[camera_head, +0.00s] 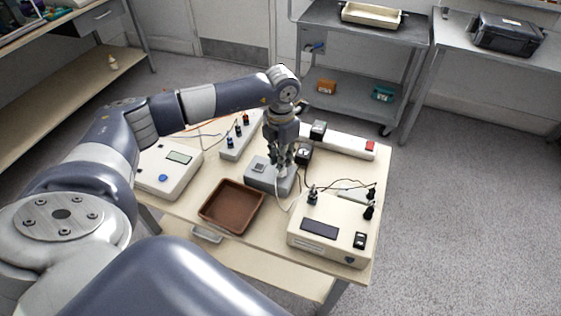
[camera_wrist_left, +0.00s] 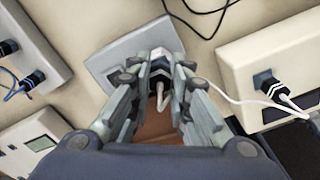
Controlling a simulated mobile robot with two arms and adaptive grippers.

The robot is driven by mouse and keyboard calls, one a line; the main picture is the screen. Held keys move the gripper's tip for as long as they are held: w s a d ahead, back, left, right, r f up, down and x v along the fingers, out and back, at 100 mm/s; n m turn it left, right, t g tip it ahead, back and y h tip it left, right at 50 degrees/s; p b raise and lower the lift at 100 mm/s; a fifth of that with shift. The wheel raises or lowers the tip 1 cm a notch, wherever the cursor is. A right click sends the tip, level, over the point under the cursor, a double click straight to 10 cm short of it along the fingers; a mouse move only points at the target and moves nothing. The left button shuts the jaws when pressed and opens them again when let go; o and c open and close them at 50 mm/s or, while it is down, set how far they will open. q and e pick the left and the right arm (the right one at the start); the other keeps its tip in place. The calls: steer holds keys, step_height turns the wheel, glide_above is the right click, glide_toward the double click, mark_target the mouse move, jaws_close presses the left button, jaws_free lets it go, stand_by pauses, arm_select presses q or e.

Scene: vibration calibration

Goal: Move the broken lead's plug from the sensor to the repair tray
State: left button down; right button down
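The sensor is a grey box (camera_head: 262,174) on the table, in front of my left gripper; its light grey top shows in the wrist view (camera_wrist_left: 112,55). My left gripper (camera_head: 281,163) points down over its right part. In the wrist view its fingertips (camera_wrist_left: 159,66) close in on both sides of a small dark-and-white plug (camera_wrist_left: 160,64) with a white lead. The plug looks to be still at the sensor's top; its lower end is hidden. The brown repair tray (camera_head: 206,213) is empty, in front of the sensor. My right gripper is not in view.
A cream device (camera_head: 330,243) with plugs and a display stands right of the tray. A white meter (camera_head: 163,180) is at left. A grey block (camera_head: 243,141) with several plugs and a power strip (camera_head: 352,144) with black adapters lie behind. Cables cross the table.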

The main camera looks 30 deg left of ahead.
arm_select(q)
steer(key=shift+n, duration=0.3)
steer(key=n+p, duration=0.1)
steer(key=n, duration=0.2)
steer(key=shift+n, duration=0.3)
steer(key=shift+n, duration=0.3)
steer(key=shift+n+p, duration=0.5)
steer(key=shift+n, duration=1.2)
steer(key=shift+n+p, duration=0.7)
steer(key=shift+n, duration=1.2)
